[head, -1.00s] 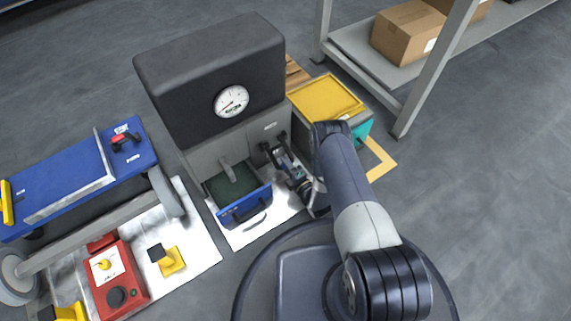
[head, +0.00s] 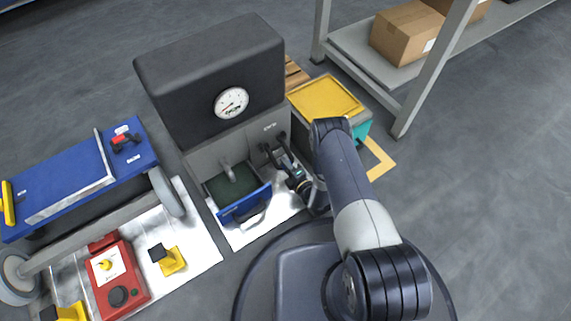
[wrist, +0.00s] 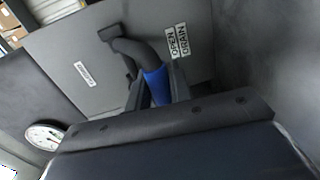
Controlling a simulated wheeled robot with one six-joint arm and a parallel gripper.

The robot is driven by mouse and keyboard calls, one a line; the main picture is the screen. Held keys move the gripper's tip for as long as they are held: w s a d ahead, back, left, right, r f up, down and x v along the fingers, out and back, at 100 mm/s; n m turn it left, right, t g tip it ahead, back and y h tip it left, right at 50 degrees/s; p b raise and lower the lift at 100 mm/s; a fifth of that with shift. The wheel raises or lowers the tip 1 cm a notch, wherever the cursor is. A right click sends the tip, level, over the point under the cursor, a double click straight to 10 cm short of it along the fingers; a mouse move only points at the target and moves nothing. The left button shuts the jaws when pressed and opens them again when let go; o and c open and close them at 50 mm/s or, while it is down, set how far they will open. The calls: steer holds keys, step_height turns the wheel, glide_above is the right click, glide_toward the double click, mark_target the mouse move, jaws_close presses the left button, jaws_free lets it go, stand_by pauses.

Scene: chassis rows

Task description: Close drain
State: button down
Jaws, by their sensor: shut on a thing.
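The grey cabinet front (head: 205,152), under a dark hood (head: 210,65) with a round gauge (head: 231,103), carries a dark lever (wrist: 137,48). In the wrist view the lever curves down from its pivot to a blue grip (wrist: 158,84). My gripper (wrist: 157,93) is shut on this blue grip. An "OPEN DRAIN" label (wrist: 177,41) is right of the lever; a label at its left (wrist: 84,73) is too blurred to read. In the head view my gripper (head: 289,165) is low at the cabinet's right front; the grip is hard to make out there.
A blue-fronted tray (head: 245,203) stands out under the spout (head: 229,171), left of my gripper. A yellow-topped box (head: 325,96) is close on the right. A blue cart (head: 65,180) and red box (head: 118,285) are left. Open floor (head: 480,190) lies right.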

steer(key=r+p, duration=0.1)
steer(key=g+p, duration=0.1)
steer(key=r+h+p, duration=0.1)
steer(key=shift+s+d+r+g, duration=0.15)
steer(key=shift+s+r+g, duration=0.1)
steer(key=shift+r+g, duration=0.05)
step_height(320, 180, up, 2)
steer(key=g+h+p, duration=0.1)
steer(key=g+p, duration=0.1)
steer(key=shift+s+d+r+p, duration=0.1)
steer(key=shift+s+p, duration=0.05)
steer(key=shift+p, duration=0.25)
step_height(320, 180, up, 3)
steer(key=g+h+p, duration=0.1)
steer(key=g+h, duration=0.1)
steer(key=g, duration=0.1)
steer(key=shift+g+h, duration=0.3)
steer(key=shift+h, duration=0.1)
steer(key=shift+w+a+r, duration=0.2)
steer(key=shift+w+r, duration=0.1)
steer(key=shift+r, duration=0.15)
steer(key=shift+w+a+r, duration=0.15)
steer(key=shift+w+r, duration=0.1)
steer(key=shift+r, duration=0.3)
steer(key=c, duration=1.3)
jaws_free()
steer(key=p+v, duration=0.3)
steer(key=v, duration=0.7)
steer(key=shift+s+d+r, duration=0.2)
steer(key=shift+s, duration=0.1)
